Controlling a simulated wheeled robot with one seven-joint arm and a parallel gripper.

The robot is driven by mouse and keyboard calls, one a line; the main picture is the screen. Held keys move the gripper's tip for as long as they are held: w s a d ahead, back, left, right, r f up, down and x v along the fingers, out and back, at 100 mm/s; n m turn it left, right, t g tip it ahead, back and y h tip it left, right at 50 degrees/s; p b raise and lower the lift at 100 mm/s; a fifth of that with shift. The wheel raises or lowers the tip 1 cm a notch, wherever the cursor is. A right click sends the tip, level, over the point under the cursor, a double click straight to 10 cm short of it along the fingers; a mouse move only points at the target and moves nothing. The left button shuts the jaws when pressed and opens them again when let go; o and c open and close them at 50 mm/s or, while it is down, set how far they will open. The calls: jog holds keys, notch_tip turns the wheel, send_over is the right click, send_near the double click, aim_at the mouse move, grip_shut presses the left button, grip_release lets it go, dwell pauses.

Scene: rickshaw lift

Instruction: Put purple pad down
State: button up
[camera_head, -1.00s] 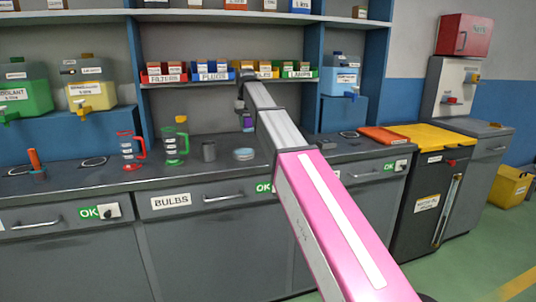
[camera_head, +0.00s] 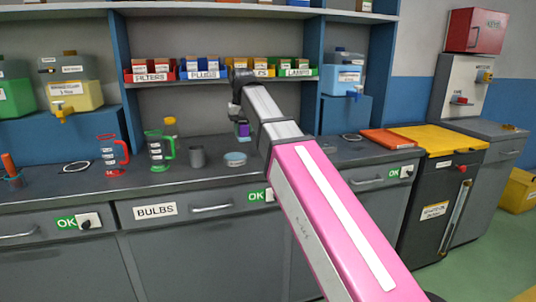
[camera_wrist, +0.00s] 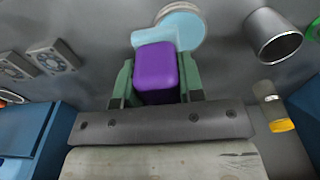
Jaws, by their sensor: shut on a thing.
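The purple pad (camera_wrist: 155,70) is a rounded block between the two green fingers of my gripper (camera_wrist: 156,86) in the wrist view. My gripper is shut on it. In the head view the pad (camera_head: 243,130) is small and hangs below the end of my arm, over the back part of the grey counter (camera_head: 300,163). A light blue round dish or lid (camera_wrist: 184,30) lies just beyond the pad in the wrist view. It also shows on the counter in the head view (camera_head: 235,159). I cannot tell whether the pad touches the counter.
A grey metal cup (camera_head: 197,157), a green jug (camera_head: 159,150) and a red jug (camera_head: 111,156) stand left of the dish. A shelf of labelled bins (camera_head: 220,73) is above. An orange tray (camera_head: 387,139) lies to the right.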

jog(key=w+d+f, duration=0.4)
jog(key=d, duration=0.1)
jog(key=w+d+f, duration=0.2)
jog(key=w, duration=0.1)
jog(key=shift+d+f, duration=0.1)
jog(key=shift+d, duration=0.25)
jog(key=shift+f, duration=2)
jog(key=shift+f, duration=0.1)
jog(key=o, duration=1.1)
jog(key=r, duration=0.8)
jog(key=s+r, duration=0.1)
jog(key=r, duration=0.3)
jog(key=shift+d+r, duration=0.1)
jog(key=shift+r, duration=0.05)
